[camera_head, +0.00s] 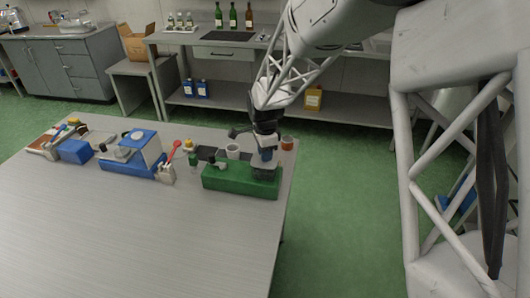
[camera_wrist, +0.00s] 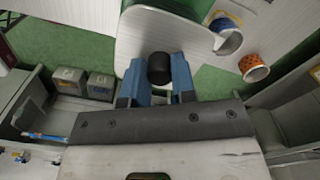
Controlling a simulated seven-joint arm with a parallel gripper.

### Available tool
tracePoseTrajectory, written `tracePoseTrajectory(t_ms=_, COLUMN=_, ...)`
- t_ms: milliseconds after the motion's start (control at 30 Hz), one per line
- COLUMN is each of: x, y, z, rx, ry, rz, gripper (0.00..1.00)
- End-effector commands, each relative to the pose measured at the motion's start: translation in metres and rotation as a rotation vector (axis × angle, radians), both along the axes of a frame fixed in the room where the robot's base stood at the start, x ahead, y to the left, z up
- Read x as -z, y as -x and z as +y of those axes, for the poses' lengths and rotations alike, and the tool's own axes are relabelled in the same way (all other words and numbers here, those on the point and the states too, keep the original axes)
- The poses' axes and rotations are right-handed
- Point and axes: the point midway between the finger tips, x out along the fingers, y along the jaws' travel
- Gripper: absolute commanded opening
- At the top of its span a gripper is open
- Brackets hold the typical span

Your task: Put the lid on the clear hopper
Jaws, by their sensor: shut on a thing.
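A green machine body (camera_head: 225,180) stands near the right end of the table, with the clear hopper (camera_head: 264,174) seeming to be at its right end. The hopper is small and hard to make out. My gripper (camera_head: 266,155) is directly above this end, pointing down. In the wrist view, its blue fingers (camera_wrist: 160,85) are shut on a dark round knob (camera_wrist: 159,68). A pale plate with rounded corners, apparently the lid (camera_wrist: 165,30), spreads out behind the knob. I cannot tell whether the lid touches the hopper.
A white mug (camera_head: 233,151) and an orange cup (camera_head: 287,143) stand close to my gripper. A blue-and-white machine (camera_head: 145,147), a red spoon and a blue box (camera_head: 75,151) stand farther left. The front of the table (camera_head: 140,235) is clear.

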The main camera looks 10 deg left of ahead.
Motion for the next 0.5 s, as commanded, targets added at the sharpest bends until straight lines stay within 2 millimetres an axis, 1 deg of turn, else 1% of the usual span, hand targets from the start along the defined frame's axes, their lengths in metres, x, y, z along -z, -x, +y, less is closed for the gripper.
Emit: tracePoseTrajectory(t_ms=500, x=0.0033, y=0.0002, z=-0.0001, rx=0.000, ry=0.000, rz=0.000, gripper=0.10)
